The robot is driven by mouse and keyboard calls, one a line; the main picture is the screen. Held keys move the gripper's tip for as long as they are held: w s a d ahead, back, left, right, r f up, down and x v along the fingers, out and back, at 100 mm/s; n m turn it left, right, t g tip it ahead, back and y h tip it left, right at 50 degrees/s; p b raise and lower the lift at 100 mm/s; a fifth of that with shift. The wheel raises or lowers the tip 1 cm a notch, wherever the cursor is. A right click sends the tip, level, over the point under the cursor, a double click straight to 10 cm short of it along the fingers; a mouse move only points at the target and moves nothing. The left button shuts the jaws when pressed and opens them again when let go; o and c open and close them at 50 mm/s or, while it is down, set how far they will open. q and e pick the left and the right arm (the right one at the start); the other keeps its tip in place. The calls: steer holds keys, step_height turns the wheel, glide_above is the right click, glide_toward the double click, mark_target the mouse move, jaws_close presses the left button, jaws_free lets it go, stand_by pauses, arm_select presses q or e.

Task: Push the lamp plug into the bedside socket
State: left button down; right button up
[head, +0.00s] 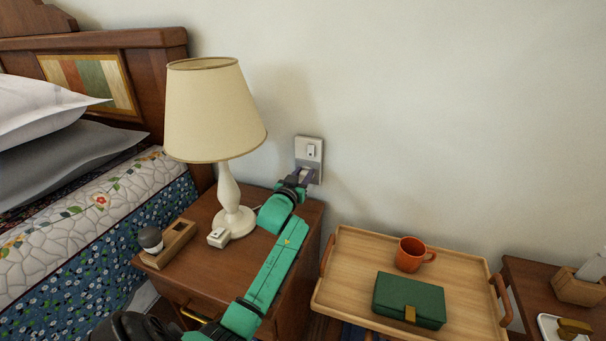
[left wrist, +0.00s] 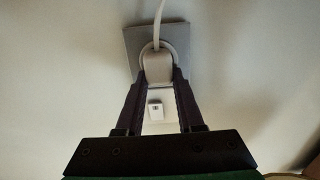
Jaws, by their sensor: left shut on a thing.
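The cream-shaded lamp (head: 213,112) stands upright on the bedside table (head: 195,270). The bedside socket is in a wall plate (head: 309,148) to the right of the lamp, with a white switch above a grey lower part. My left gripper (head: 303,178) is at that lower part and hides most of it. In the left wrist view my left gripper (left wrist: 158,80) is shut on the pale lamp plug (left wrist: 157,67). The plug is lined up with the round socket on the grey plate (left wrist: 178,38); how deep it sits I cannot tell. Its white cord runs upward there. My right gripper is out of view.
A small white box (head: 218,237) and a wooden holder (head: 171,245) with a grey knob sit on the bedside table. A wooden tray (head: 345,250) with an orange mug (head: 411,253) and green case (head: 409,299) is to the right. The wall above is clear.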

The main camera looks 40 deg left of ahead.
arm_select(q)
steer(key=shift+r, duration=0.4)
steer(key=shift+f+p, duration=0.3)
steer(key=shift+f, duration=0.1)
steer(key=shift+s+d+f+p, duration=0.2)
steer(key=shift+s+p, duration=0.2)
steer(key=shift+s, duration=0.1)
stand_by(0.8)
steer(key=shift+r+p, duration=0.3)
steer(key=shift+p, duration=0.1)
steer(key=shift+w+a, duration=0.15)
steer(key=shift+w, duration=0.2)
stand_by(1.1)
stand_by(0.6)
steer(key=shift+w+a, duration=0.1)
steer(key=shift+w, duration=0.05)
stand_by(0.6)
